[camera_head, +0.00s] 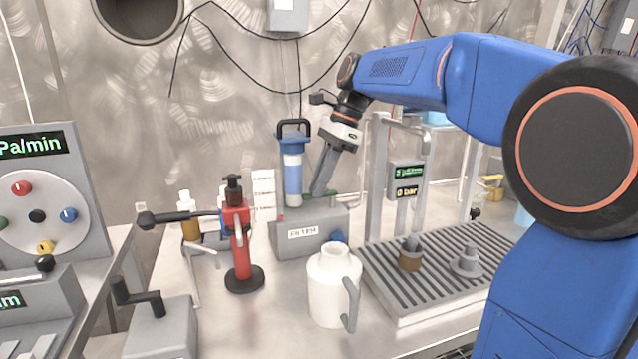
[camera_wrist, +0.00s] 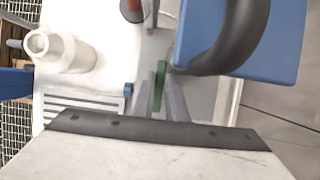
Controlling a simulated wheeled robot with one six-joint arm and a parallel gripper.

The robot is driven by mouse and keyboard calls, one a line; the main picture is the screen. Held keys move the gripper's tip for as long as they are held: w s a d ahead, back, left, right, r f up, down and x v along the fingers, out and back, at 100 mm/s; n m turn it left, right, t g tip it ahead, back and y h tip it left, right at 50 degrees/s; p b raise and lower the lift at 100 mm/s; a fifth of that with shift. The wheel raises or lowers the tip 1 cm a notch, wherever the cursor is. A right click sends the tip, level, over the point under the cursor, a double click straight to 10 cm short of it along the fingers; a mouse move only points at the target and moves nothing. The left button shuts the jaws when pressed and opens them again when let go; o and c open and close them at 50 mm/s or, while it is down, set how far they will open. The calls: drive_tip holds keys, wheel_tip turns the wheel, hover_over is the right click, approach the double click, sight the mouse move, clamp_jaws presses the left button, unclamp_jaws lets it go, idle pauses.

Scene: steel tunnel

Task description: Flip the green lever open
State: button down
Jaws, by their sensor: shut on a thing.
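The green lever (camera_wrist: 160,86) shows in the wrist view as a narrow green bar between my gripper's two fingers. My gripper (camera_wrist: 160,82) is shut on it. In the head view my gripper (camera_head: 318,192) points down onto the top of the grey filter box (camera_head: 290,243), just right of the blue and white filter cartridge (camera_head: 292,172). A bit of green shows by the fingertips there; most of the lever is hidden by the fingers.
A white jug (camera_head: 330,290) stands in front of the filter box. A red device (camera_head: 240,245) stands to its left. A slatted drip tray (camera_head: 440,270) with a metal frame lies to the right. The cartridge's dark handle (camera_wrist: 235,40) is close beside my fingers.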

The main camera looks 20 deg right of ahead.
drive_tip(key=n+g, duration=0.1)
drive_tip(key=n, duration=0.1)
drive_tip(key=s+n, duration=0.1)
drive_tip(key=n, duration=0.1)
drive_tip(key=shift+s+d+n+g, duration=0.1)
drive_tip(key=shift+s+n+g, duration=0.05)
drive_tip(key=shift+n+g, duration=0.2)
drive_tip(key=c, duration=2)
unclamp_jaws()
drive_tip(key=shift+c, duration=0.2)
drive_tip(key=shift+r, duration=0.1)
drive_tip(key=v, duration=1.2)
